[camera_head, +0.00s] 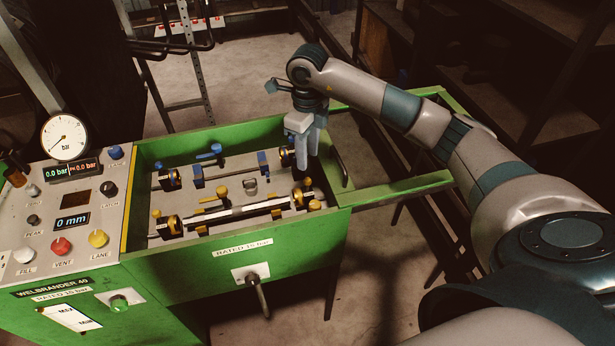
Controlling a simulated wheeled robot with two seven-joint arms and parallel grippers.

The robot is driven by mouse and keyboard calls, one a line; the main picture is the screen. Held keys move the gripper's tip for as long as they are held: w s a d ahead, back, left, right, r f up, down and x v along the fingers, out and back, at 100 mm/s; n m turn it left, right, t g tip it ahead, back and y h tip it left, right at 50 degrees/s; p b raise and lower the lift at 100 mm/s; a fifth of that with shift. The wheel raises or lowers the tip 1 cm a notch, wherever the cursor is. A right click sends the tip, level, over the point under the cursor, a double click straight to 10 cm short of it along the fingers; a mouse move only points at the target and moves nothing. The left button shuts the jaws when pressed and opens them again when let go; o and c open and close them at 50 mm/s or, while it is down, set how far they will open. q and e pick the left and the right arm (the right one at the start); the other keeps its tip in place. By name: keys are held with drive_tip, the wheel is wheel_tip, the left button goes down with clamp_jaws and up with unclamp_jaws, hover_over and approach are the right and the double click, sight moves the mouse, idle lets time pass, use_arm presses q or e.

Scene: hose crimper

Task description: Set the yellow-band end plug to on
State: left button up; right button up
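In the head view, the front lane of the green bench carries yellow-marked fittings. At its right end are dark round fittings with yellow parts (298,197), and at its left end is a similar yellow-marked fitting (170,226). Which of these is the yellow-band end plug, and its setting, I cannot tell. A pale hose or rod (250,209) lies between them. My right gripper (307,163) points down at the right end of the trough, beside the blue-marked end fitting (287,157) and behind the yellow ones. Its finger gap and any contact are unclear. My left gripper is out of view.
The control panel (75,200) at left has a gauge (65,137), displays and coloured knobs. Blue-marked fittings (215,151) stand in the back lane. The green trough wall (200,270) and a side frame (400,188) surround the work area. A lever (258,293) sticks out in front.

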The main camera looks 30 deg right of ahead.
sight(307, 179)
wheel_tip(307, 179, down, 10)
drive_tip(key=p, duration=0.3)
drive_tip(key=shift+r, duration=0.25)
drive_tip(key=shift+f, duration=0.65)
clamp_jaws()
drive_tip(key=shift+a, duration=0.1)
